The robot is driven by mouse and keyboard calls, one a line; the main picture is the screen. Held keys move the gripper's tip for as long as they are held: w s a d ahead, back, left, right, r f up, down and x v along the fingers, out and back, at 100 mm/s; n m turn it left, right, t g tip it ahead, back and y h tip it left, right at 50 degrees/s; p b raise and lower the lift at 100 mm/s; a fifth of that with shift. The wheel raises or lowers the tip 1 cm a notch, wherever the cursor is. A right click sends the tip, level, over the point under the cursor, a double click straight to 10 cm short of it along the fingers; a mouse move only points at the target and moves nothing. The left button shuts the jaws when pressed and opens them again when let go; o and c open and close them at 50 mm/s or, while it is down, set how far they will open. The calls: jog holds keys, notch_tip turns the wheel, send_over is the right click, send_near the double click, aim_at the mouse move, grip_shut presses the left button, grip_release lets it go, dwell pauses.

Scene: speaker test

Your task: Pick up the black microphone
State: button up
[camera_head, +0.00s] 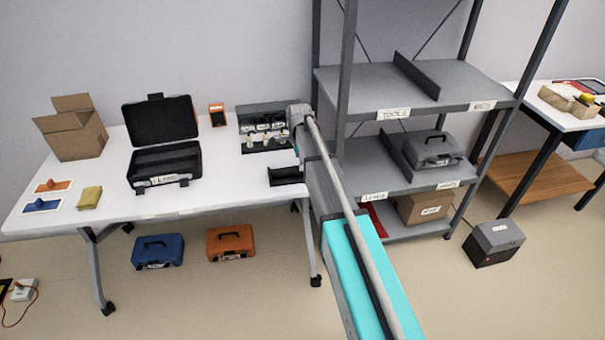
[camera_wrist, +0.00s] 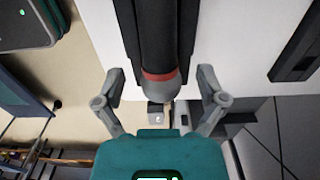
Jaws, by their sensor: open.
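In the wrist view a long black cylinder with a red band and a rounded grey end, which looks like the black microphone (camera_wrist: 156,40), runs down from the top edge. Its grey end appears between the spread fingers of my gripper (camera_wrist: 160,75). The fingers are open, one on each side with gaps; I cannot tell how far the microphone is in depth. In the head view my arm reaches to the right end of the white table, and I cannot make out the microphone or the fingertips there.
The white table (camera_head: 226,185) holds an open black case (camera_head: 163,165), a cardboard box (camera_head: 75,135), an orange speaker (camera_head: 217,115) and a black rack (camera_head: 265,147). A grey shelf unit (camera_head: 365,92) stands close at the arm's right. The table's middle is clear.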

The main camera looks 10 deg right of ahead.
jog(key=shift+f+b, duration=1.25)
jog(key=shift+f, duration=0.3)
grip_shut()
